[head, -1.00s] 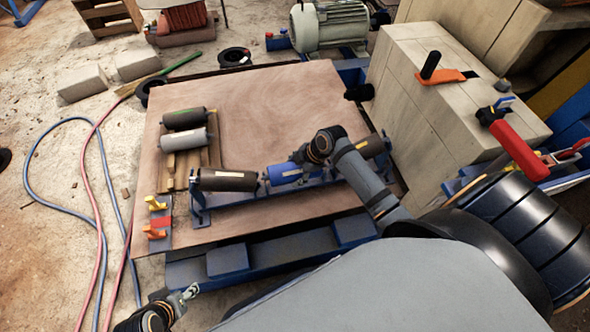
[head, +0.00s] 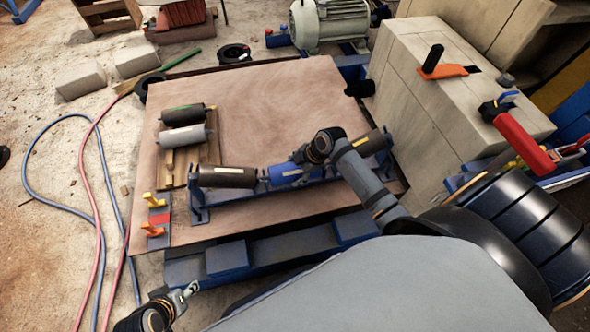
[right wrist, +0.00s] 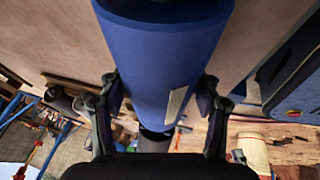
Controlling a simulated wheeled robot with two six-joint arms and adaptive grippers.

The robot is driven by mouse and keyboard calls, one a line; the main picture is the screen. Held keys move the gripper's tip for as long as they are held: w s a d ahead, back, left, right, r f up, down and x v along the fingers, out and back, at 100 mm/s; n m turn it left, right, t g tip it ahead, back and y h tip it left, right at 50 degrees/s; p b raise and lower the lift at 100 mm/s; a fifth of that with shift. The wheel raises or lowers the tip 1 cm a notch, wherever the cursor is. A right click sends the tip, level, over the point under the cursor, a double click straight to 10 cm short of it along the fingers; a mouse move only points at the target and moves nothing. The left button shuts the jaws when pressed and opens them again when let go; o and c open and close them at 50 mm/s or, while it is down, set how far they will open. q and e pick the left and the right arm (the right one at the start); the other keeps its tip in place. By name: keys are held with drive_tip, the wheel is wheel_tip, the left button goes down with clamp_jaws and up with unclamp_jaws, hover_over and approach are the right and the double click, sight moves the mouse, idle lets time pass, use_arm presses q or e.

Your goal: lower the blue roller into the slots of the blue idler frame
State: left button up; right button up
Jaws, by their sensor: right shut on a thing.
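The blue roller (head: 283,174) is in the middle of the blue idler frame (head: 250,204), in line between a dark roller (head: 226,177) at the left and another dark roller (head: 371,144) at the right. My right gripper (head: 301,157) is shut on it from above. In the right wrist view the blue roller (right wrist: 165,60) lies between both fingers, with a pale label on its side. The slots and the roller's ends are hidden, so I cannot tell whether it is seated. My left gripper (head: 187,292) is low at the left, away from the frame; its jaw opening is unclear.
A dark roller (head: 183,115) and a grey roller (head: 184,136) lie on a wooden pallet (head: 170,168) left of the frame. Orange and yellow clamps (head: 154,230) stand at the board's left edge. The brown board (head: 270,110) is clear behind the frame.

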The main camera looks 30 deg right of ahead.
drive_tip(key=shift+f, duration=0.25)
drive_tip(key=o, duration=1.8)
drive_tip(key=shift+r, duration=0.1)
drive_tip(key=shift+o, duration=0.4)
drive_tip(key=shift+s, duration=0.1)
drive_tip(key=v, duration=0.7)
drive_tip(key=shift+d+r, duration=0.15)
